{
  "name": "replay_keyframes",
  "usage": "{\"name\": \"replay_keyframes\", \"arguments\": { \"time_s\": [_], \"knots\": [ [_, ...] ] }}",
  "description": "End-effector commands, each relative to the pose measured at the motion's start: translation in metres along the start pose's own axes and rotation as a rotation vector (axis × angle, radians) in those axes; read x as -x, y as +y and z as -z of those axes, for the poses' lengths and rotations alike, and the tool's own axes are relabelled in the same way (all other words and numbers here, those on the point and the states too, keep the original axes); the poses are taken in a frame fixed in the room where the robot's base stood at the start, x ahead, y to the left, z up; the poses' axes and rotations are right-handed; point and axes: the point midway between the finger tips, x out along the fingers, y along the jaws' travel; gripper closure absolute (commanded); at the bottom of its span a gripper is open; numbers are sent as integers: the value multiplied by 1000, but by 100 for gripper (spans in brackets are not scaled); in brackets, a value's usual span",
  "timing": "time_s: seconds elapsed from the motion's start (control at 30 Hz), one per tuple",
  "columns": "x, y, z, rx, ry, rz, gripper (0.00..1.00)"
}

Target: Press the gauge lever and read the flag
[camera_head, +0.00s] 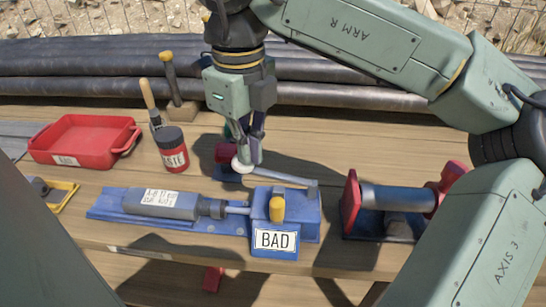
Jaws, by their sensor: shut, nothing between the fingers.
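The gauge stands on a blue base (120,205) on the wooden bench, with a grey labelled cylinder (165,204) joined by a rod to a blue block (300,212). The gauge lever (285,177) is a grey bar that runs from the block's upper right to a pale round knob at its left end. My gripper (244,164) is shut and points down at the knob end; whether it touches the knob I cannot tell. A white flag (274,240) on the block's front reads "BAD". A yellow knob (277,208) stands above it.
A red tray (84,139) and a dark jar with a red label (173,150) stand at left. A brush (150,103) and a hammer-like tool (170,80) stand behind. A red and blue clamp-like fixture (395,200) is at right. Black pipes (100,88) lie along the back.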

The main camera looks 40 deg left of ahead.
Motion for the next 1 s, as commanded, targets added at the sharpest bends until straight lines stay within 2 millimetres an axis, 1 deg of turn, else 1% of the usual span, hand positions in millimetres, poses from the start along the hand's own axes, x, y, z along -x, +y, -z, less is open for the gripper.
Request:
{"name": "replay_keyframes", "arguments": {
  "time_s": [0.03,0.7,0.8,1.0],
  "knots": [
    [10,0,0,0,0,0,100],
    [77,0,0,0,-1,1,100],
    [82,0,0,0,0,1,100],
    [81,0,0,1,0,1,100]
  ]
}}
